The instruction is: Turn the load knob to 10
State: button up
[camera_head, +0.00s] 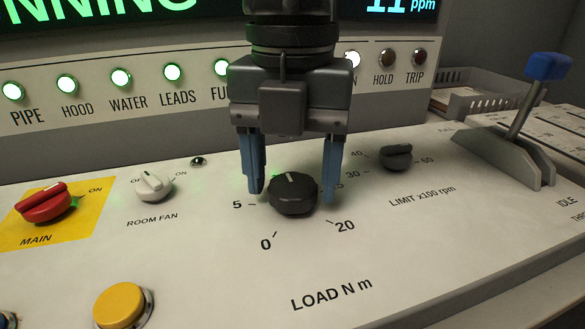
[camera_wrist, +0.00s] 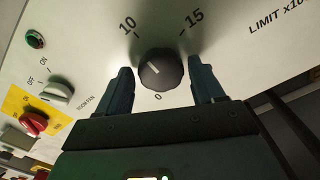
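The load knob (camera_head: 293,196) is round and black with a white pointer line, on the pale sloping panel above "LOAD N m". It also shows in the wrist view (camera_wrist: 164,76), where its line points up and left, roughly toward the printed 10 (camera_wrist: 127,24). In the head view the line points nearly straight away from me, and the 10 is hidden by my gripper. My gripper (camera_head: 291,187) is open, with one blue finger on each side of the knob. In the wrist view a gap shows between the knob and each finger (camera_wrist: 163,80).
The limit knob (camera_head: 396,157) is close on the right, with a blue-topped lever (camera_head: 530,110) beyond. The room fan knob (camera_head: 153,186), red main switch (camera_head: 44,203) and yellow button (camera_head: 120,305) are to the left. The panel in front of the load knob is clear.

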aim_at(292, 184)
jog(key=shift+o, duration=0.9)
notch_tip(292, 184, up, 8)
jog(key=shift+f+p, duration=0.15)
jog(key=shift+p, duration=0.75)
